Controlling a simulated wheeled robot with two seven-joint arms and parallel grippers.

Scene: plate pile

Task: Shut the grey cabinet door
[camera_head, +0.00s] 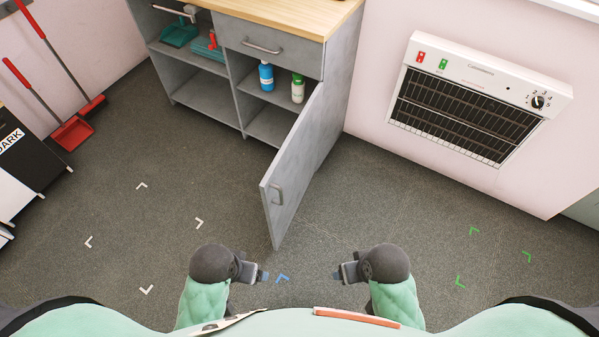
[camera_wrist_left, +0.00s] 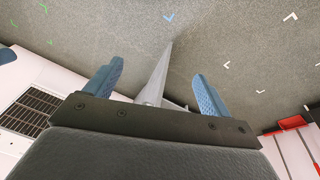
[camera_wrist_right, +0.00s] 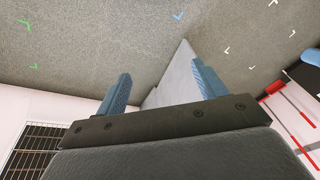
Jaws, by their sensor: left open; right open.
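The grey cabinet door (camera_head: 297,165) stands wide open, swung out from the right side of the grey cabinet (camera_head: 338,85) toward me. In the left wrist view the door (camera_wrist_left: 157,77) shows edge-on beyond the open fingers (camera_wrist_left: 155,88). In the right wrist view the door (camera_wrist_right: 176,80) shows beyond the open fingers (camera_wrist_right: 162,90).
The open compartment holds a blue bottle (camera_head: 266,76) and a white bottle (camera_head: 298,88). A wall heater (camera_head: 480,95) is at the right. A red dustpan (camera_head: 70,133) and a dark unit (camera_head: 30,160) are at the left. The floor around the door is clear, with painted corner marks.

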